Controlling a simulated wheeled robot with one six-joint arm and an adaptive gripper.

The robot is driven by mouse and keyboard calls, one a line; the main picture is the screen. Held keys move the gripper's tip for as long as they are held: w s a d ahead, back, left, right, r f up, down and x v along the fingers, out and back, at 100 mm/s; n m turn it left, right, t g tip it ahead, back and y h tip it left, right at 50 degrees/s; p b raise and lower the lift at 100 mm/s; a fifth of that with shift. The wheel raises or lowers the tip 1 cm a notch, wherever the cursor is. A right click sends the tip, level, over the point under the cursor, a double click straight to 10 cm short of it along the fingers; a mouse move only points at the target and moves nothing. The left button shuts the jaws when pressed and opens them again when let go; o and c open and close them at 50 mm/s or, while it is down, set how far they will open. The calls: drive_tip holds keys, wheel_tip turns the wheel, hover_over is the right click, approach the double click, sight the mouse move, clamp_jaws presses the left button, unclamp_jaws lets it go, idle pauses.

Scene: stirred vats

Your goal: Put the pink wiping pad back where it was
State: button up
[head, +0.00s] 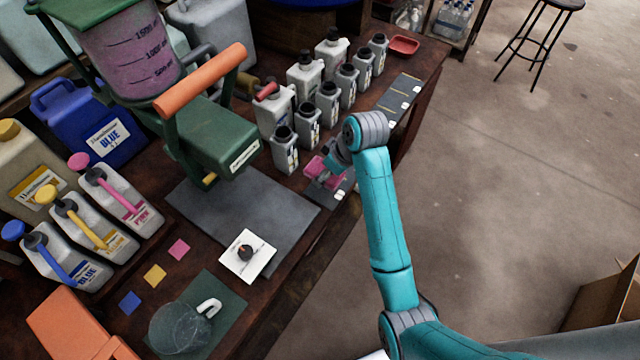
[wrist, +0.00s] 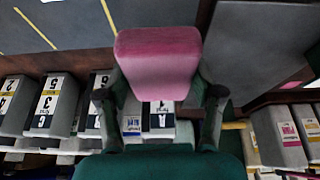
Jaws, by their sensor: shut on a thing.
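The pink wiping pad (wrist: 158,58) is between the two fingers of my gripper (wrist: 160,98) in the wrist view, one finger on each side. My gripper is shut on it. In the head view pink shows at the pad (head: 316,167), beside the end of my arm, which partly hides it and my fingers. The pad is near the front end of a dark grey strip (head: 398,98) with yellow divider lines along the bench's right edge. Whether the pad touches the strip cannot be told.
Several numbered grey bottles (head: 285,151) stand in rows just left of my gripper. A green stirring stand (head: 215,135) with an orange handle is further left. A grey mat (head: 250,205) and a white card with a dial (head: 247,268) lie in front. A red dish (head: 404,45) is at the back.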

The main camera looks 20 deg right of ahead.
drive_tip(key=shift+f, duration=3.2)
drive_tip(key=o, duration=1.1)
drive_tip(key=shift+f, duration=0.1)
drive_tip(key=v, duration=1.2)
